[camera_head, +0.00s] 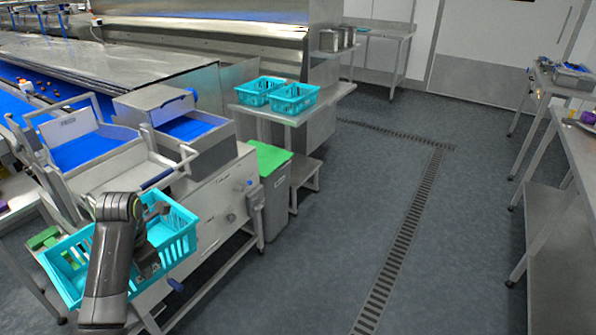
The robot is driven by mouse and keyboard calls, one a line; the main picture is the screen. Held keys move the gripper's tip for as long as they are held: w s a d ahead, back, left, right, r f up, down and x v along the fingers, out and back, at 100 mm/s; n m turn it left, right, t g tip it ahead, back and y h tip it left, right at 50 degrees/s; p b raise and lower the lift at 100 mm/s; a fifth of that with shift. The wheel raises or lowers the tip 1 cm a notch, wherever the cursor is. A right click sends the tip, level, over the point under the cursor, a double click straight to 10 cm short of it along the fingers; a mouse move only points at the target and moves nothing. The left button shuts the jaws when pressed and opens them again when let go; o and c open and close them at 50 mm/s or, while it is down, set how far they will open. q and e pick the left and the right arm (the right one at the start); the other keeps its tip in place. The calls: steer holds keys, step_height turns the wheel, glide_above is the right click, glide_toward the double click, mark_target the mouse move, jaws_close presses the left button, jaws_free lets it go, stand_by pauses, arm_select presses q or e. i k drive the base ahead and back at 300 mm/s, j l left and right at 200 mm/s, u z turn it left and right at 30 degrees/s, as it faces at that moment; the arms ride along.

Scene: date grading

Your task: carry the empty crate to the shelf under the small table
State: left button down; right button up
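A turquoise slatted crate (178,238) is at the lower left, in front of the grading machine. The part of its inside that shows looks empty; my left arm hides its middle. My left gripper (149,262) is at the crate, low in front of its inside. Its fingertips are not clear, so I cannot tell whether it grips the crate. My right gripper is not in view. The small steel table (338,90) stands beyond the machine, with a lower shelf (308,168) under its top that looks clear where it shows.
Two turquoise crates (292,98) stand on the small table's top. A grey bin with a green lid (268,157) stands in front of it, partly blocking the shelf from the left. The floor (335,220) in the middle is free. Steel tables (560,235) line the right.

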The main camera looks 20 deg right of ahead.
mark_target(296, 168)
steer(key=l+z, duration=0.1)
steer(key=z, duration=1.3)
steer(key=i+z, duration=0.2)
steer(key=i, duration=6.65)
steer(key=i+u, duration=0.1)
steer(key=u, duration=0.35)
steer(key=i+u, duration=0.15)
steer(key=u, duration=0.25)
steer(key=i+u, duration=0.1)
steer(key=u, duration=1.9)
